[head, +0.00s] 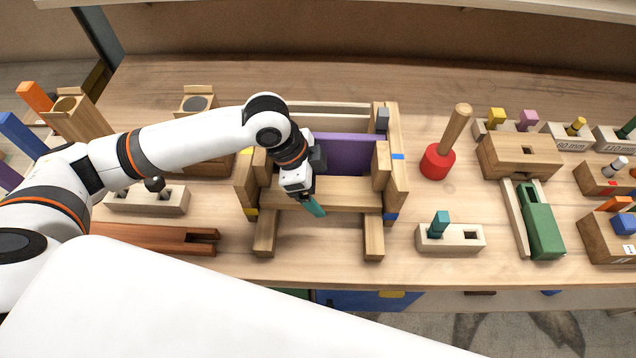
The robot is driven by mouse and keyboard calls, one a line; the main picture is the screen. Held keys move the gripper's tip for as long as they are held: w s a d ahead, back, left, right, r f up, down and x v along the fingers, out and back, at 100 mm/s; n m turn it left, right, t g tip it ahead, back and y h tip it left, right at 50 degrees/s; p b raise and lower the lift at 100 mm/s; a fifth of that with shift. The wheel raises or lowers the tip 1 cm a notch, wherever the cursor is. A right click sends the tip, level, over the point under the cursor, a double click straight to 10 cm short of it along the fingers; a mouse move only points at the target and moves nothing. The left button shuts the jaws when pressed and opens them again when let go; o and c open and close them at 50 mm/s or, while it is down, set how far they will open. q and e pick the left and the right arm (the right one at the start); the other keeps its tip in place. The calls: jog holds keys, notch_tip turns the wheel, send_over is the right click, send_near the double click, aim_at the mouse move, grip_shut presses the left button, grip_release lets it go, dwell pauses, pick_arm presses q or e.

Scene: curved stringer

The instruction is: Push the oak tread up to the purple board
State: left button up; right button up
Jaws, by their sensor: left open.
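The oak tread (348,194) is a light wooden board lying level across a wooden frame, between its two side pieces. The purple board (347,153) stands upright behind it, between the same sides. My left gripper (312,197) reaches down over the left half of the tread and is open. A teal piece (314,207) shows at its tip, in front of the tread; I cannot tell whether it touches the tread. The gripper and wrist hide part of the purple board and the tread's left part. Any gap between tread and board is hard to judge. My right gripper is out of view.
The frame's right side (393,165) and two front feet stand on the bench. A red mallet (438,160) stands to the right, and a block with a teal peg (450,238) lies front right. A reddish slotted wooden piece (160,238) lies front left. Bench behind the frame is clear.

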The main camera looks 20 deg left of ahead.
pick_arm(q)
jog(key=v, duration=1.1)
jog(key=shift+r, duration=0.2)
jog(key=shift+a, duration=0.15)
